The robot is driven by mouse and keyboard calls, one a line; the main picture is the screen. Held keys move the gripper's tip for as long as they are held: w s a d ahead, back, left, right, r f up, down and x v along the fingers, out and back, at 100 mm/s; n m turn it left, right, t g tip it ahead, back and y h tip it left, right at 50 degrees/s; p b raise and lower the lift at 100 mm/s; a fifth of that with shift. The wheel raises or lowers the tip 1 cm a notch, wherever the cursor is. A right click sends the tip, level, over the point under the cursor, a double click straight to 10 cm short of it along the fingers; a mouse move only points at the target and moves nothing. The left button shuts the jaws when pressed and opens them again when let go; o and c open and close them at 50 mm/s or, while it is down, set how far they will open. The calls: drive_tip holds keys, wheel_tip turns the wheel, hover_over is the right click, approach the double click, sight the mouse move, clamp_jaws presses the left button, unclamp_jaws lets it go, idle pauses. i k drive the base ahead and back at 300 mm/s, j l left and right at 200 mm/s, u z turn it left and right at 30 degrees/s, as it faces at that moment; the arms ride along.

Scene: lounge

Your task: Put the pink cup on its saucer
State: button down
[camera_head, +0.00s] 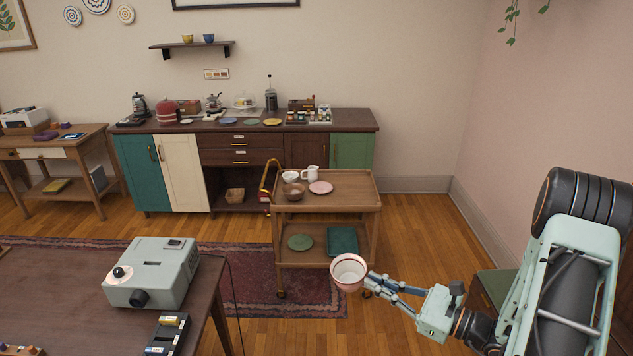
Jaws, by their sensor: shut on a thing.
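The pink cup (346,283) is held in the air by my gripper (370,284), in front of the wooden trolley (353,199). The cup is tilted so that its pale inside faces the camera. My gripper is shut on the cup at its right side; the exact contact of the fingertips is hard to make out. A pink saucer (320,187) lies on the top shelf of the trolley, with nothing on it. My gripper and the cup are apart from the saucer, nearer to the camera.
On the trolley top, a brown bowl (293,191), a white jug (310,173) and a white cup (289,176) stand left of the saucer. The lower shelf holds a green plate (300,242) and a teal tray (342,241). A table with a projector (152,272) is at left.

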sight(322, 187)
drive_tip(key=i, duration=1)
drive_tip(key=i+j, duration=0.15)
drive_tip(key=i, duration=0.9)
drive_tip(key=i+j+z, duration=0.4)
drive_tip(key=i, duration=0.25)
drive_tip(key=i+j+z, duration=0.35)
drive_tip(key=i+j, duration=0.2)
drive_tip(key=j, duration=0.1)
